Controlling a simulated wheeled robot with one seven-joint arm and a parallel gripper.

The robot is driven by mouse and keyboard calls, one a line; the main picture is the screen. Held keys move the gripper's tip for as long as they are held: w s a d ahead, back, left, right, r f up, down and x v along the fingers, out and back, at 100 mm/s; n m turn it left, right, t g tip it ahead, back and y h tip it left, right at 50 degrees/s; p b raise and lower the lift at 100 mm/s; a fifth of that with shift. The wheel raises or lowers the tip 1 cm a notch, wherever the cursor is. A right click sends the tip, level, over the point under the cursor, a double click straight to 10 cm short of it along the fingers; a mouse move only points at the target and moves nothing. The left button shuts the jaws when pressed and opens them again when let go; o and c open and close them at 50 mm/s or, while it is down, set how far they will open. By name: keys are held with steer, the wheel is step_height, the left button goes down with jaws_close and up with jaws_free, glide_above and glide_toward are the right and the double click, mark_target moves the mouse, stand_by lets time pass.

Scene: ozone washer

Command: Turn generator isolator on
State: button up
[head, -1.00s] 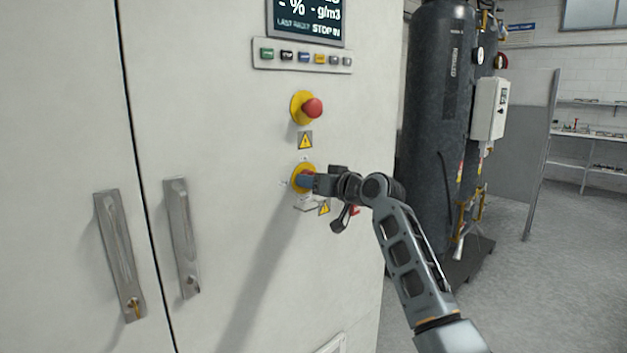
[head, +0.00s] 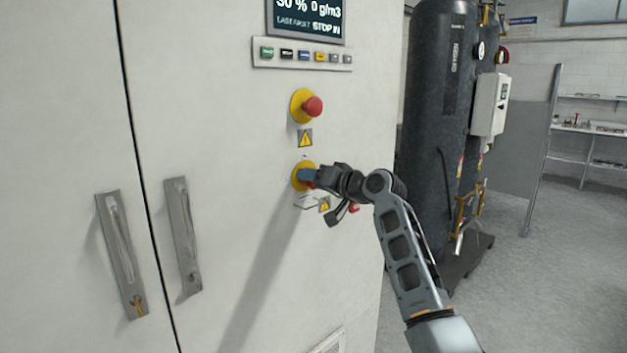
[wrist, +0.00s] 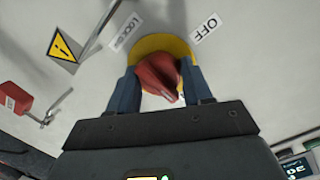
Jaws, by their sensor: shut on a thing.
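The generator isolator (head: 297,184) is a red rotary knob on a round yellow plate on the pale cabinet front. My gripper (head: 311,176) reaches it from the right and hides most of the knob. In the wrist view the red knob (wrist: 157,72) sits between the two blue fingers of my gripper (wrist: 160,92), which are shut on its sides. The yellow plate (wrist: 160,44) shows behind it. An OFF label (wrist: 206,28) is at upper right and a LOCKED label (wrist: 124,31) at upper left. The knob's narrow end points to the lower right.
A red emergency button (head: 313,106) is above the isolator, below a button row (head: 303,54) and a display (head: 306,14). A red padlock (wrist: 13,98) hangs nearby. Door handles (head: 182,235) stand out at left. A dark tank (head: 436,110) stands at right.

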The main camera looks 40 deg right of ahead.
steer(key=o, duration=1)
steer(key=shift+o, duration=0.2)
steer(key=s+b, duration=0.1)
steer(key=s, duration=0.6)
steer(key=shift+s+d+r+b, duration=0.2)
steer(key=shift+s+r+b, duration=0.15)
steer(key=shift+r, duration=0.05)
